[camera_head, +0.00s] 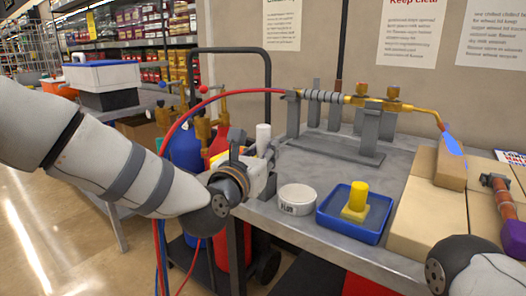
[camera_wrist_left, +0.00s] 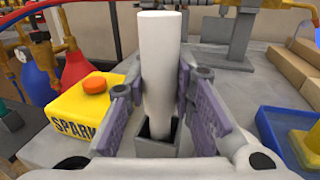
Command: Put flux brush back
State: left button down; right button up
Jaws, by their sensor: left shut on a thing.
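A white cylinder, which looks like the flux brush's handle, stands upright in the left wrist view (camera_wrist_left: 160,65); its top also shows in the head view (camera_head: 263,138). My left gripper (camera_wrist_left: 158,90) is shut on it, with a purple-grey pad on each side. Its lower end goes down into a small square grey holder (camera_wrist_left: 155,147); I cannot tell how deep. Any bristles are hidden. In the head view my left gripper (camera_head: 262,165) is at the bench's left edge. Of my right arm only a rounded link shows.
A white flux tub (camera_head: 297,200) and a blue tray (camera_head: 343,227) with a yellow block stand right of the gripper. A yellow spark box (camera_wrist_left: 85,104) is close on its left. A torch with a blue flame (camera_head: 450,143) points at tan bricks (camera_head: 423,217). The grey bench (camera_head: 325,168) has clear room behind the tub.

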pick_arm(q)
jog(key=c, duration=1.4)
grip_release()
jog(key=shift+f, duration=0.2)
jog(key=shift+o, duration=0.2)
